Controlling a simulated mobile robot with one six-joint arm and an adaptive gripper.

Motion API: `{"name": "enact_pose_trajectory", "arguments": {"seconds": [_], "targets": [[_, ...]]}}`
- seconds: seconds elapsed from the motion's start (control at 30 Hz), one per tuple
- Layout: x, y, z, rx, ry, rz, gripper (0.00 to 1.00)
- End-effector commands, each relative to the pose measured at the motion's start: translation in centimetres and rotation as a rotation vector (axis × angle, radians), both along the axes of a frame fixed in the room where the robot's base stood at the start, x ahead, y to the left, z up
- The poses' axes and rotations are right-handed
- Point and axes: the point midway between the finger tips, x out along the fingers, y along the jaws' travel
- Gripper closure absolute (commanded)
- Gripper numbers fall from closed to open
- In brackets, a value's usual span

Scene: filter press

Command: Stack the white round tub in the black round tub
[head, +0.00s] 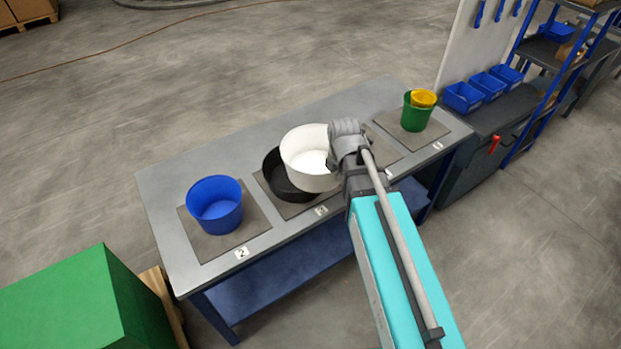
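The white round tub (308,174) is upright in the head view, at the left side of my gripper (336,150). The gripper's fingers are at the tub's right wall and appear to hold it by the rim there. The fingertips are partly hidden. The black round tub (276,184) stands on a mat of the bench. The white tub overlaps its upper right part in the picture, and looks to be above it and off to the right. How high the white tub is over the black one, and whether they touch, I cannot tell.
A blue tub (214,205) stands on the left mat. A green tub (414,112) with a yellow tub (424,97) in it stands on the right mat. The grey bench (165,185) has narrow free strips. A shelf with blue bins (463,97) stands at right.

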Motion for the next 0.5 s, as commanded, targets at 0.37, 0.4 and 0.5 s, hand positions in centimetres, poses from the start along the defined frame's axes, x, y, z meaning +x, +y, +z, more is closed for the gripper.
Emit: {"name": "enact_pose_trajectory", "arguments": {"seconds": [0.37, 0.4, 0.5], "targets": [[5.7, 3.8, -3.3, 0.0, -0.001, 0.003, 1.0], [6.2, 4.3, -3.6, 0.0, -0.001, 0.003, 1.0], [6.7, 4.7, -4.6, 0.0, -0.001, 0.002, 1.0]]}}
